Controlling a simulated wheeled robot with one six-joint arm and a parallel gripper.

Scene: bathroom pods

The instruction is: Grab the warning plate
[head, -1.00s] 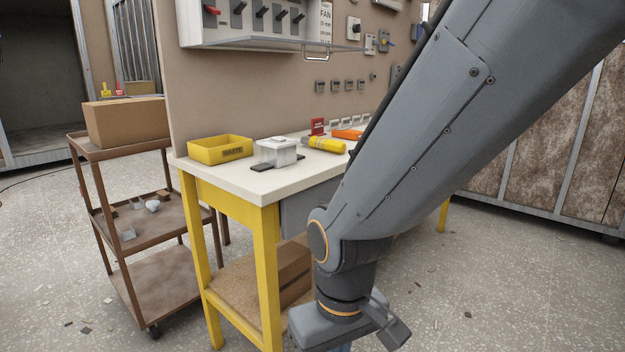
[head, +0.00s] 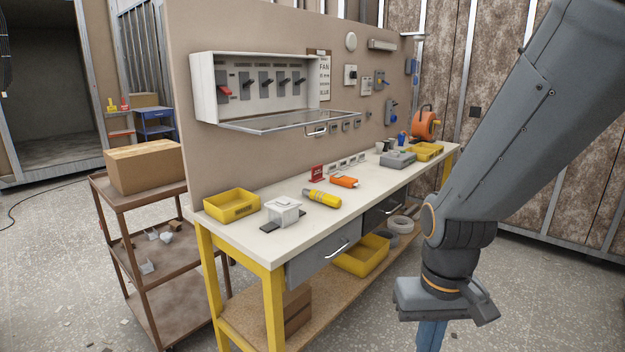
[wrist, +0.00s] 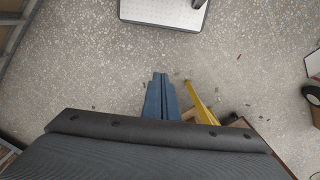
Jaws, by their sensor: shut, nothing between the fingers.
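A small red plate with white lettering (head: 317,172) stands upright on the white bench top (head: 300,240), near the back panel. It looks like the warning plate, but its text is too small to read. My gripper (head: 430,340) hangs low in front of the bench, right of and below the plate, well apart from it. In the wrist view its blue fingers (wrist: 160,80) are together, empty, above the speckled floor. The plate does not show in the wrist view.
The bench also holds a yellow bin (head: 231,205), a white box (head: 284,211), a yellow cylinder (head: 322,198) and an orange tool (head: 344,181). An open switch cabinet (head: 262,85) juts out above. A brown cart (head: 140,200) stands left. Floor before the bench is clear.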

